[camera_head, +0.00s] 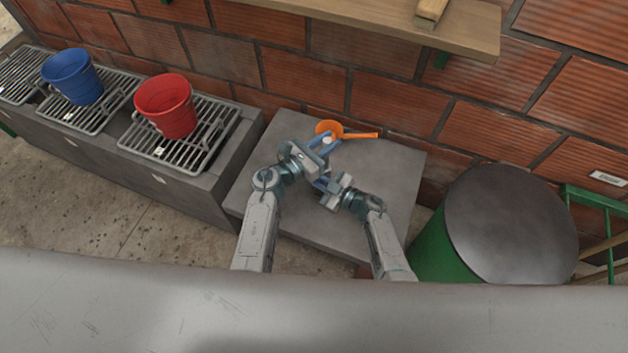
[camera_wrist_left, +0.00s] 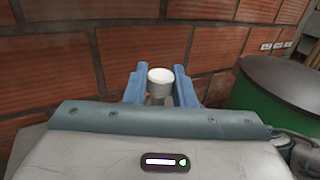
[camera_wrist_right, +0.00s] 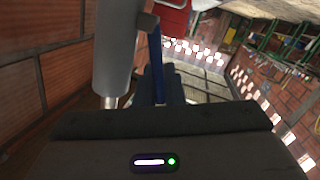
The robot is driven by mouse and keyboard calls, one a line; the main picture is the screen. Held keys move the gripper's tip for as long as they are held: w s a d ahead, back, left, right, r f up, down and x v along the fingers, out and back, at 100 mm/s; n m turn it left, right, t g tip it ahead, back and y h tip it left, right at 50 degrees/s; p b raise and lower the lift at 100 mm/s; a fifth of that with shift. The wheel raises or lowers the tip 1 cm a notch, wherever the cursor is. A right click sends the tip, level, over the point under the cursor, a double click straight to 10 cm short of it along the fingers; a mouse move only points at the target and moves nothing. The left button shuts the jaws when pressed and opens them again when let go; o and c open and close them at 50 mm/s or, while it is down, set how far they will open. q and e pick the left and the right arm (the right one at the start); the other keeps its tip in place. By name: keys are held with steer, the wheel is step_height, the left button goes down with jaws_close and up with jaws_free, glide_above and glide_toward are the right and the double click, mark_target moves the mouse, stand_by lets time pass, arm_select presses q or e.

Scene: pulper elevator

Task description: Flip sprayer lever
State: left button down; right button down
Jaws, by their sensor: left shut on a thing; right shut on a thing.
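My left gripper (camera_head: 325,146) is over the grey table. In the left wrist view its blue fingers (camera_wrist_left: 160,84) are shut around a sprayer part with a round white top (camera_wrist_left: 160,76). My right gripper (camera_head: 324,183) is just below the left one, its fingers pointing up and left. In the right wrist view a grey cylinder (camera_wrist_right: 116,45), seemingly part of the sprayer, stands left of the right fingers (camera_wrist_right: 168,88). A thin blue bar (camera_wrist_right: 154,60) rises from them beside it. The right gripper is shut on part of the sprayer. I cannot clearly pick out the lever.
An orange pan-like scoop (camera_head: 328,128) lies on the grey table (camera_head: 392,170) near the brick wall. A blue bucket (camera_head: 72,75) and a red bucket (camera_head: 167,106) stand on grates at left. A green drum (camera_head: 508,222) stands at right. A wooden shelf (camera_head: 360,18) overhangs behind.

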stand_by(0.3)
steer(key=c, duration=1.5)
jaws_free()
steer(key=shift+w, duration=0.1)
steer(key=shift+d, duration=0.1)
